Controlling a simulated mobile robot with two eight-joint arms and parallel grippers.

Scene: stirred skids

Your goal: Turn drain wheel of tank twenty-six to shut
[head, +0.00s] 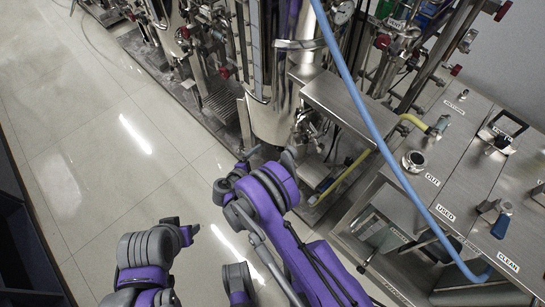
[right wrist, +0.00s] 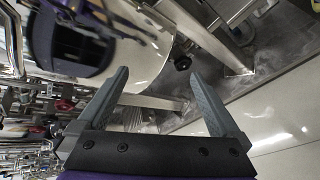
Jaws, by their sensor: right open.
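My right gripper (right wrist: 157,75) is open and empty in the right wrist view, its two grey fingers apart. Beyond the fingertips is a small black round knob or wheel (right wrist: 183,62), near the right finger and apart from it; I cannot tell whether it is the drain wheel. A shiny steel tank (head: 275,120) stands at the upper middle of the head view, with fittings at its lower right. My right gripper (head: 268,153) is near its foot, partly hidden by my arm. No tank number is readable. My left gripper (head: 181,226) is low over the floor, its opening unclear.
A steel bench (head: 440,185) with labels such as OUT, USED and CLEAN fills the right. A blue hose (head: 375,125) crosses in front, and a yellow hose (head: 350,175) runs beside the bench. Red wheels (head: 382,41) sit on pipework. The tiled floor (head: 90,150) at left is clear.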

